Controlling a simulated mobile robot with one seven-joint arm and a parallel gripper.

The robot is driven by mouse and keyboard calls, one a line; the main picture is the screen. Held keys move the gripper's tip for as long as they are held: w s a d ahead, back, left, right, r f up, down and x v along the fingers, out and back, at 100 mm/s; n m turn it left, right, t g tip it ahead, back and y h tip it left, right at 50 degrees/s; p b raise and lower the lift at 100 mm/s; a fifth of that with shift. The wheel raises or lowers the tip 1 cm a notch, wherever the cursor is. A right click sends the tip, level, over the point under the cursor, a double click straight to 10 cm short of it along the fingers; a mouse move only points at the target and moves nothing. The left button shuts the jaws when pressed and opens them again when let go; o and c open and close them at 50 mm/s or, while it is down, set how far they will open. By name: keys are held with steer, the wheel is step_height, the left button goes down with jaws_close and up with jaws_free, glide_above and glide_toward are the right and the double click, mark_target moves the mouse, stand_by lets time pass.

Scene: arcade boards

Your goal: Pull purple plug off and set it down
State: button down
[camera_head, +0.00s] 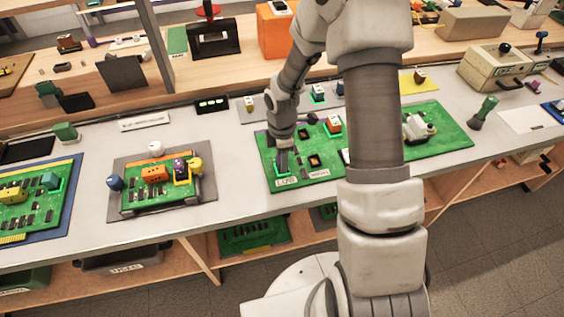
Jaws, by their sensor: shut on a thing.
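My gripper (283,161) points down at the front left corner of the large green board (330,176), just behind its white label. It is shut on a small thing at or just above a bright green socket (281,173). The fingers hide that thing, and I cannot tell its colour or whether it touches the socket. A purple-topped block (180,168) stands on the smaller green board (137,196) to the left, between an orange and a yellow block, well apart from my gripper.
Blue (115,183) and white (155,148) knobs stand by the smaller board. My arm covers the large board's middle. The grey bench (228,182) is bare between the two boards. A wooden shelf with boxes lies behind.

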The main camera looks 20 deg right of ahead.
steer(key=shift+r, duration=0.15)
steer(key=shift+r+p, duration=1)
steer(key=shift+r, duration=0.15)
steer(key=shift+r+p, duration=1.6)
steer(key=shift+r, duration=0.4)
